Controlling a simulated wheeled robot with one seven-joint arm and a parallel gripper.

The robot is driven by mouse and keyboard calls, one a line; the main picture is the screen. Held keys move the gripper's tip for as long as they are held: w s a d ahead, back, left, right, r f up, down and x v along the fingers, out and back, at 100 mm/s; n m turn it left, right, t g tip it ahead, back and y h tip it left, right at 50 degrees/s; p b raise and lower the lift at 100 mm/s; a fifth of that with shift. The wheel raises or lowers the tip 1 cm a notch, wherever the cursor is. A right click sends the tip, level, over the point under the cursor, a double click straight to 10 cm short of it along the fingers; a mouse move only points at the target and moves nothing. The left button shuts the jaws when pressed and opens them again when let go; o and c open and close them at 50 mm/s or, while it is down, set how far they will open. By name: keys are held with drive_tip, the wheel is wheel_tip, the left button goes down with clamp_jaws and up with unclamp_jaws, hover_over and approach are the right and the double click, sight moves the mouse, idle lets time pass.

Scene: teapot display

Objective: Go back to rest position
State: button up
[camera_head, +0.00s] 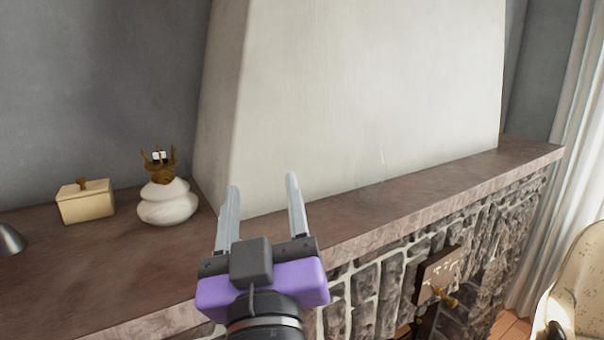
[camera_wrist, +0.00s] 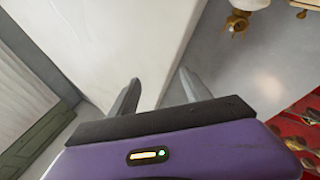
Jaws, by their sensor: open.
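My gripper (camera_head: 262,198) is purple and black with two long grey fingers. In the head view it is raised in front of the mantel (camera_head: 400,195), with the fingers pointing up and away toward the white chimney breast (camera_head: 360,90). The fingers are spread apart with nothing between them. In the wrist view the gripper (camera_wrist: 158,95) is also open and empty, with the white chimney breast behind it. No teapot is clearly seen in either view.
On the left of the mantel stand a cream lidded box (camera_head: 86,203) and a white rounded vase (camera_head: 167,205) with a brown crown-like top. A clear glass piece (camera_head: 370,168) stands right of my gripper. A stone fireplace (camera_head: 370,290) is below. A patterned armchair (camera_head: 578,285) is at right.

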drive_tip(key=s+d+f+n+g+y, duration=0.15)
drive_tip(key=s+d+f, duration=0.3)
drive_tip(key=f, duration=0.55)
drive_tip(key=s+d+f+n+g+y, duration=0.1)
drive_tip(key=s+d+f+y, duration=0.3)
drive_tip(key=f, duration=0.6)
drive_tip(key=s+d+f+m+g+h, duration=0.1)
drive_tip(key=s+d+f+m+h, duration=0.1)
drive_tip(key=s+d+f, duration=0.3)
drive_tip(key=s+d+f+m+g+h, duration=0.2)
drive_tip(key=s+d+f, duration=0.3)
drive_tip(key=s, duration=0.7)
drive_tip(key=s+d+f+m+g+h, duration=0.2)
drive_tip(key=s+d+f+h, duration=0.2)
drive_tip(key=s, duration=0.5)
drive_tip(key=shift+d+f+m, duration=0.35)
drive_tip(key=shift+d+f, duration=0.6)
drive_tip(key=shift+d, duration=0.15)
drive_tip(key=shift+c, duration=0.4)
